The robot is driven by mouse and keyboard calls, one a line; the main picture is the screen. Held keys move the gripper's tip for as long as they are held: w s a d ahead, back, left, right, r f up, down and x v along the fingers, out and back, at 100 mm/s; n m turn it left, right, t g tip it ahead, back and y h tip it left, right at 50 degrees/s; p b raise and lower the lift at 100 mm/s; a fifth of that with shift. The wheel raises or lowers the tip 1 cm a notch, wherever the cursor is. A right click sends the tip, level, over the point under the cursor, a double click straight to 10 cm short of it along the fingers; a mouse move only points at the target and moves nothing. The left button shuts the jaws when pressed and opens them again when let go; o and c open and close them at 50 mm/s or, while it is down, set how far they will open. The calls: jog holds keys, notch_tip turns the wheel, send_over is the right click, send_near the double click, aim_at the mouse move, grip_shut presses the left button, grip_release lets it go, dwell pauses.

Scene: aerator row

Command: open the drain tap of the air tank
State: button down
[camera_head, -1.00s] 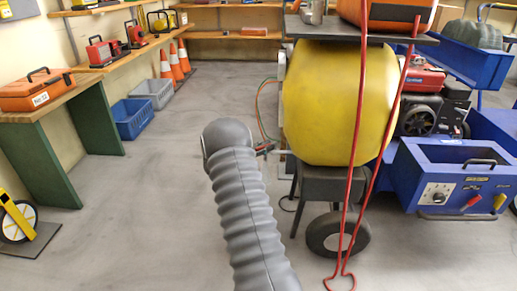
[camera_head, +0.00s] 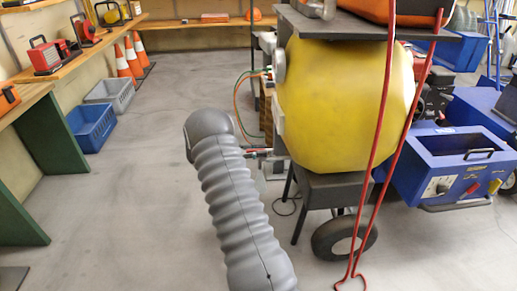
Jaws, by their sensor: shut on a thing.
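The air tank (camera_head: 345,105) is a big yellow drum on a dark stand with a wheel. A thin pipe piece with a little red on it, which looks like the drain tap (camera_head: 258,152), sticks out at the tank's lower left. It is small, and I cannot tell how its lever stands. My arm, in a grey ribbed sleeve, rises from the bottom, and its rounded top end is just left of the tap. My gripper is hidden behind the arm, so its jaws and any touch on the tap do not show.
Red upright rods (camera_head: 370,150) stand in front of the tank. Thin red and green hoses (camera_head: 240,105) hang at its left. A blue cart (camera_head: 455,170) is on the right. Blue (camera_head: 90,127) and grey (camera_head: 110,94) crates and orange cones (camera_head: 130,60) line the left. The floor between is clear.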

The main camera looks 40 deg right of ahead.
jog(key=shift+d, duration=0.25)
jog(key=c, duration=1.1)
grip_release()
jog(key=shift+s+d, duration=0.1)
jog(key=shift+s, duration=0.05)
jog(key=shift+c, duration=0.2)
jog(key=v, duration=1.2)
jog(key=shift+w, duration=0.2)
